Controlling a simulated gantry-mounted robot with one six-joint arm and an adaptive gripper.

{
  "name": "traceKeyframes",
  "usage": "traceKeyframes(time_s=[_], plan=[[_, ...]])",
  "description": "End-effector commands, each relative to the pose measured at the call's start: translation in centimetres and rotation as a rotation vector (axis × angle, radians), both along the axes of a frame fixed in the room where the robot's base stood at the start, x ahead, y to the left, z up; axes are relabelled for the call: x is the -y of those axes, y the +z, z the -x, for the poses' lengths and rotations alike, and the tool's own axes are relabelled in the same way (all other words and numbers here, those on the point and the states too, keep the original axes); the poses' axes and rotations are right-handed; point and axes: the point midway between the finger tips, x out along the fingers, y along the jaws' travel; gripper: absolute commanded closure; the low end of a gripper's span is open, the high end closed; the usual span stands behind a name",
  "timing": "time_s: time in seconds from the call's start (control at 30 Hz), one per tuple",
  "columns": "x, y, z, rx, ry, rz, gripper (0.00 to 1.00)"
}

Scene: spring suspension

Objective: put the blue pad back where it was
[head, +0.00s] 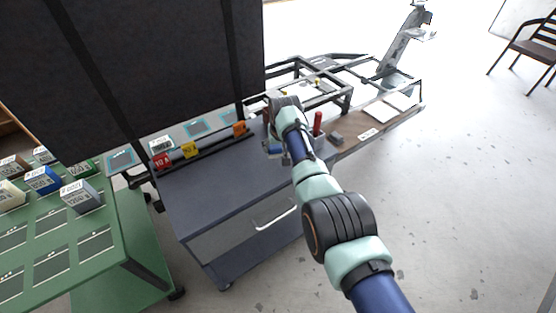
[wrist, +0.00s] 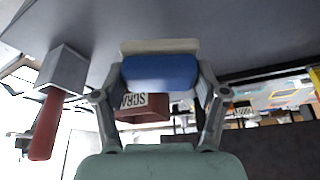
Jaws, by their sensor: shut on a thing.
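My gripper (wrist: 160,100) is shut on the blue pad (wrist: 160,72), a blue block with a cream layer along its far side in the wrist view. The fingers press on its left and right ends. In the head view the pad (head: 274,149) is small and partly hidden by my arm, over the far right part of the dark grey cabinet top (head: 215,175). Whether it touches the top I cannot tell. A narrow rail (head: 205,149) along the cabinet's back edge carries red (head: 162,161), yellow (head: 190,150) and orange (head: 239,128) labelled blocks.
A red box (wrist: 145,108) with a partly hidden label sits beyond the pad. A green table (head: 130,225) at left holds several labelled blocks. The cabinet's front left top is clear.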

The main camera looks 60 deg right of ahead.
Motion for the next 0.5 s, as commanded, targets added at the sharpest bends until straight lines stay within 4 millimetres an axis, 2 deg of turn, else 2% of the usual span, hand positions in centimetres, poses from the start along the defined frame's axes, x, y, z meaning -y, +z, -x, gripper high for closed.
traceKeyframes(time_s=[0.17, 0.37, 0.5], plan=[[0.0, -0.7, 0.0, 0.000, 0.000, 0.000, 0.66], [0.0, -4.4, 0.0, -0.001, 0.000, -0.002, 0.66], [0.0, -4.2, 0.0, 0.001, 0.000, 0.002, 0.66]])
